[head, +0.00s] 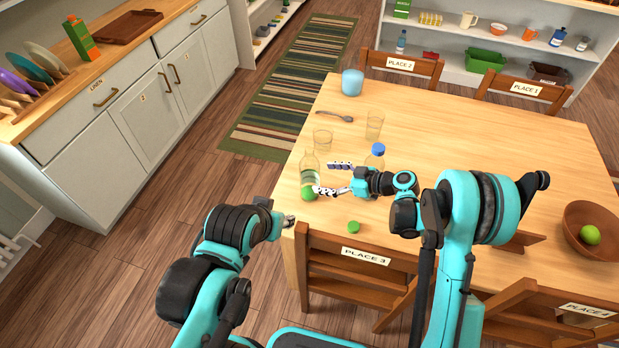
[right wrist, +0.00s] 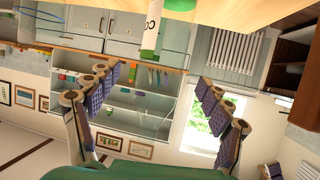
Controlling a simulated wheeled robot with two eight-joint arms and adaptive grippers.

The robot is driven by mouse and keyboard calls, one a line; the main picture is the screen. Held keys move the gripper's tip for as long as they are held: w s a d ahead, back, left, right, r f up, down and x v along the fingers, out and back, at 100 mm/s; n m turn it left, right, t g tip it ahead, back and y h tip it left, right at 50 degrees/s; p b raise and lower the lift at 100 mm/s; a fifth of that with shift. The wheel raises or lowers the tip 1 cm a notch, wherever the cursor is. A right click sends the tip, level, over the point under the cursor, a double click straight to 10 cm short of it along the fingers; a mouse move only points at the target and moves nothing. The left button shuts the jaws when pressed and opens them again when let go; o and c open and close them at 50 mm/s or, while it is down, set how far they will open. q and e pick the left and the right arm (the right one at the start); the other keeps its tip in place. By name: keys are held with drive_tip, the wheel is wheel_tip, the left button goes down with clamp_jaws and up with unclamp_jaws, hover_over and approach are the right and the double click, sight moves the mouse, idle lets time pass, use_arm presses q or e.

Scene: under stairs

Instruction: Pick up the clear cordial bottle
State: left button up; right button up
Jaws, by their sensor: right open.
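A clear bottle (head: 310,167) stands near the table's left edge in the head view. A second clear bottle with a blue cap (head: 378,150) stands to its right, partly behind my right gripper. My right gripper (head: 326,178) is open and empty, its fingers pointing left toward the first bottle. In the right wrist view, which is upside down, the fingers are spread wide. A green and white thing with part of a label (right wrist: 150,35) shows between and beyond them; I cannot tell surely which object it is. My left gripper (head: 288,221) is by the table's left edge, its jaws unclear.
A lime (head: 308,193) sits just in front of the first bottle, and a green lid-like disc (head: 354,227) nearer me. Two glasses (head: 323,140) (head: 374,124), a spoon (head: 335,116) and a blue cup (head: 352,83) stand farther back. Chairs ring the table (head: 470,120); its back right is clear.

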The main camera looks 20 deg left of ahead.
sight(309, 177)
drive_tip(key=b+x, duration=0.1)
drive_tip(key=x, duration=0.2)
drive_tip(key=b+x, duration=0.1)
drive_tip(key=x, duration=0.2)
drive_tip(key=shift+a+f, duration=0.25)
drive_tip(key=shift+f, duration=0.1)
drive_tip(key=shift+d+r, duration=0.1)
drive_tip(key=shift+c, duration=0.6)
drive_tip(key=shift+s, duration=0.1)
drive_tip(key=c, duration=1.2)
